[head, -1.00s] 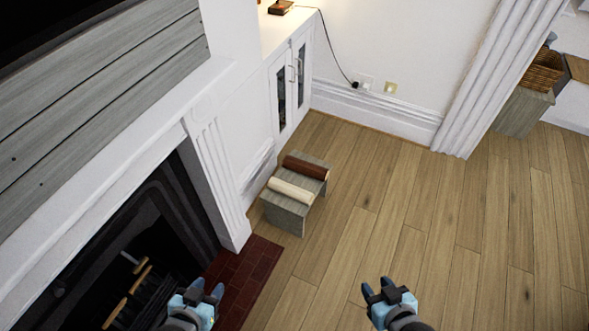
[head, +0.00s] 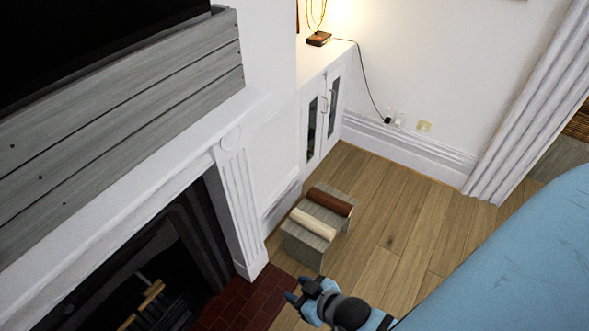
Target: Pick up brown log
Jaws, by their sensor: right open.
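The brown log (head: 330,201) lies on top of a small grey wooden stool (head: 304,247), on its far side. A pale cream log (head: 313,223) lies beside it on the near side of the stool. My right gripper (head: 296,290) is open and empty, low in the picture. It appears nearer to me than the stool, apart from both logs. My left gripper is not in view.
A white fireplace surround (head: 236,200) and a red brick hearth (head: 240,305) are left of the stool. A white cabinet (head: 318,120) with a lamp (head: 319,39) stands behind it. Wooden floor (head: 400,220) to the right is clear. My blue arm covers the lower right.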

